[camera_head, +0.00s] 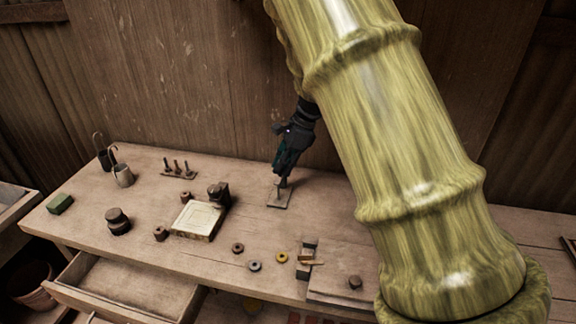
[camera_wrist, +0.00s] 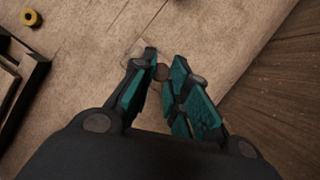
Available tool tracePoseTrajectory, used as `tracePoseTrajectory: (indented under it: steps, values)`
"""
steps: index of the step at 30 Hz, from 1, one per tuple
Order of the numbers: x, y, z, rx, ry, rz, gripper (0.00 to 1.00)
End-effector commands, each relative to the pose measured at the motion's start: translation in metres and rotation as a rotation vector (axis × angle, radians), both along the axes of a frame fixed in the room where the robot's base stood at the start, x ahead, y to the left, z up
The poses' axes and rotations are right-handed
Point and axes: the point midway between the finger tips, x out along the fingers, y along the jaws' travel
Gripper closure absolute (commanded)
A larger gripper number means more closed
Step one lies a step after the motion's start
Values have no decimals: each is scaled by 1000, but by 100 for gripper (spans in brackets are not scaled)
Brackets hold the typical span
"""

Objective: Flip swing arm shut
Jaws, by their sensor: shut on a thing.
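My gripper (camera_head: 283,172) points down at the back middle of the bench. In the wrist view its teal-padded fingers (camera_wrist: 160,68) are shut on a small post with a brown round top (camera_wrist: 162,73). The post stands over a small flat plate (camera_head: 277,201) on the bench; the fingers hide much of it. I cannot tell whether it is the swing arm. A pale square tile or slab (camera_head: 198,219) lies left of the gripper, with a dark block (camera_head: 218,191) at its back right corner. A dark bracket with a light wooden bar (camera_head: 310,262) stands nearer the front edge.
Several ring-shaped pieces, including a yellow one (camera_head: 282,257), lie near the front. A rack of small pegs (camera_head: 179,171), metal cups (camera_head: 122,175) and a green block (camera_head: 60,204) are at left. An open drawer (camera_head: 125,290) juts out below. The wooden wall is close behind.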

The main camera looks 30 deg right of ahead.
Motion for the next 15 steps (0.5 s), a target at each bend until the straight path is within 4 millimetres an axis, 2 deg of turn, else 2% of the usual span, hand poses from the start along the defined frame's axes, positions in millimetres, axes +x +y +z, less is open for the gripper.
tracePoseTrajectory:
  steps: [14, 15]
  values:
    - [1, 0, 1, -2, -1, 12, 100]
    - [1, 0, 1, -2, -1, 12, 76]
